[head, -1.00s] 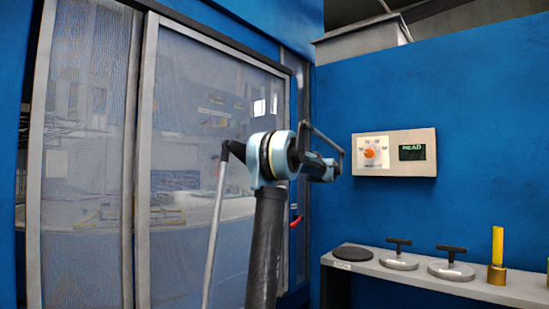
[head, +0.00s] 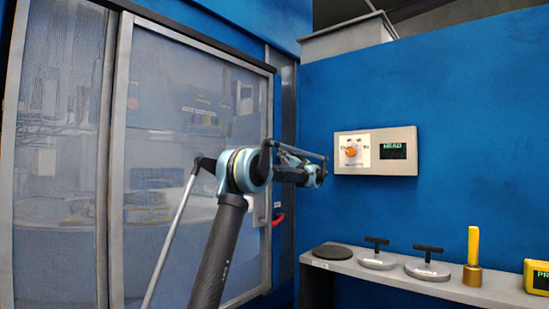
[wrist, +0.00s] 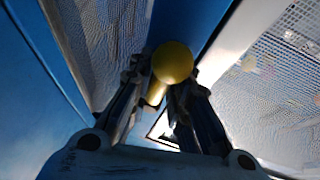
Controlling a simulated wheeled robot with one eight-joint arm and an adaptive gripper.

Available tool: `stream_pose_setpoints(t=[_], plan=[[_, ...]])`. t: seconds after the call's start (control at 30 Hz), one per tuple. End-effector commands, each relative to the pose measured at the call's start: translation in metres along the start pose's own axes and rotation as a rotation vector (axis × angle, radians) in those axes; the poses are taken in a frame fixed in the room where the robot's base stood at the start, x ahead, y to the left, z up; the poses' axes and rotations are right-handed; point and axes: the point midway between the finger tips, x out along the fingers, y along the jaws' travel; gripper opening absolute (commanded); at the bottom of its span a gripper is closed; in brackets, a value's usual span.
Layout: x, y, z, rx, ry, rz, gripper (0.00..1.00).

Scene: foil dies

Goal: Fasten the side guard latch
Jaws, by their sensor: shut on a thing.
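In the wrist view my gripper (wrist: 170,98) is shut on a yellow round-headed knob (wrist: 173,62), with a short yellow stem below the head between the fingers. I take this as the latch's handle, but the latch body is hidden. Mesh guard panels (wrist: 265,75) and a blue post (wrist: 188,22) stand close around it. A small red part (head: 278,219) shows beside the door's edge.
A control box (head: 375,151) with an orange dial is on the blue wall. A grey shelf (head: 385,276) below it carries a dark disc (head: 332,252), two T-handled discs (head: 378,260), a yellow rod (head: 473,246) on a brass base and a yellow device (head: 537,277).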

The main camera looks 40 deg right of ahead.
Motion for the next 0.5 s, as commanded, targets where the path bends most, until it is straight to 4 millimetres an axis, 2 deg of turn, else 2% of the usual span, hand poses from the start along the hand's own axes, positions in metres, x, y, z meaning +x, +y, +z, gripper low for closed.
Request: stream_pose_setpoints(t=[0.03, 0.4, 0.43, 0.5], plan=[[-0.0008, 0.0073, -0.0057, 0.002, 0.009, 0.016, 0.0], [-0.0015, 0.0085, -0.0061, 0.0, 0.009, 0.016, 0.0], [-0.0016, 0.0085, -0.0061, 0.0, 0.009, 0.016, 0.2], [-0.0016, 0.0085, -0.0059, 0.0, 0.009, 0.015, 0.35]])
